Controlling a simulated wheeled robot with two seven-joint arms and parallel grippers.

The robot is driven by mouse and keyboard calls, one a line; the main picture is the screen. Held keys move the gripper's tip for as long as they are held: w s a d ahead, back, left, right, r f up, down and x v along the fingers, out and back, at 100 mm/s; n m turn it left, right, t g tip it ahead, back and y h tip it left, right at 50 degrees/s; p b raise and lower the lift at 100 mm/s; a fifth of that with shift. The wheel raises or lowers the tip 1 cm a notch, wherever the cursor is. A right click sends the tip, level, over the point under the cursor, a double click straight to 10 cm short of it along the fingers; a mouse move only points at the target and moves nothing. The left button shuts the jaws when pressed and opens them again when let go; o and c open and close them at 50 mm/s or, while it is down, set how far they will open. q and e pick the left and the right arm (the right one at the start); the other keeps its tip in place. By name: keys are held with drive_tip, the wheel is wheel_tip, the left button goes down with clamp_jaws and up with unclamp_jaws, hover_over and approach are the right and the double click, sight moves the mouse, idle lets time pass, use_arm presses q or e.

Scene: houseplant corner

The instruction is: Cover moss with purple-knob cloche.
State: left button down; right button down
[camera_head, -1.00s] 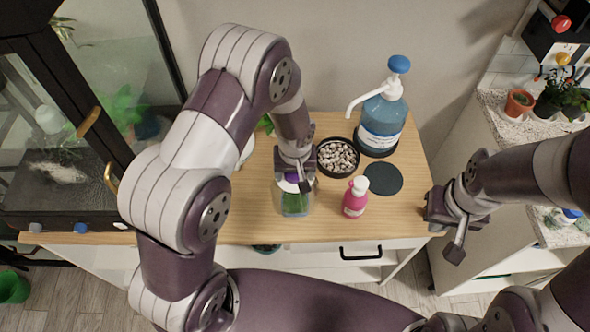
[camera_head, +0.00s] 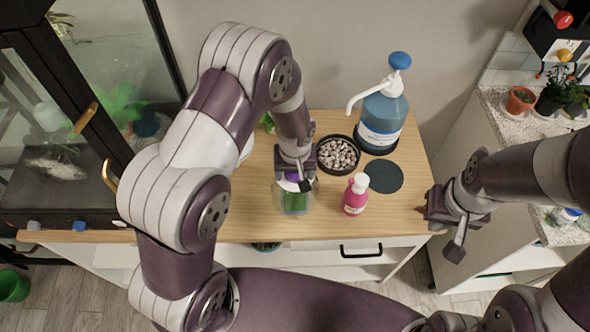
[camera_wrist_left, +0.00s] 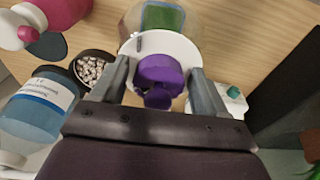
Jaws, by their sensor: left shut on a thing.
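The cloche has a purple knob (camera_wrist_left: 160,72) on a white round top (camera_wrist_left: 183,50) and clear walls (camera_head: 283,207). My left gripper (camera_head: 298,181) is around the knob, its fingers on both sides in the left wrist view (camera_wrist_left: 162,92). The green moss (camera_head: 295,202) shows through or just beyond the clear walls, near the table's front; it also shows in the left wrist view (camera_wrist_left: 163,18). I cannot tell whether the cloche's rim rests on the table. My right gripper (camera_head: 444,228) is empty and open, off the table's right edge.
On the wooden table (camera_head: 240,215), a pink bottle (camera_head: 355,197) stands close right of the cloche. A black dish of pebbles (camera_head: 338,155), a dark round mat (camera_head: 384,177) and a blue pump bottle (camera_head: 381,122) are behind. A glass cabinet (camera_head: 60,130) stands left.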

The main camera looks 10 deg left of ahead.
use_arm(q)
drive_tip(key=shift+f, duration=0.15)
drive_tip(key=shift+f+b, duration=0.2)
drive_tip(key=shift+b, duration=0.25)
drive_tip(key=shift+f, duration=0.1)
idle(0.3)
drive_tip(key=shift+f+b, duration=1.05)
drive_tip(key=shift+f, duration=0.1)
drive_tip(key=shift+c, duration=1.2)
unclamp_jaws()
drive_tip(key=shift+o, duration=1.2)
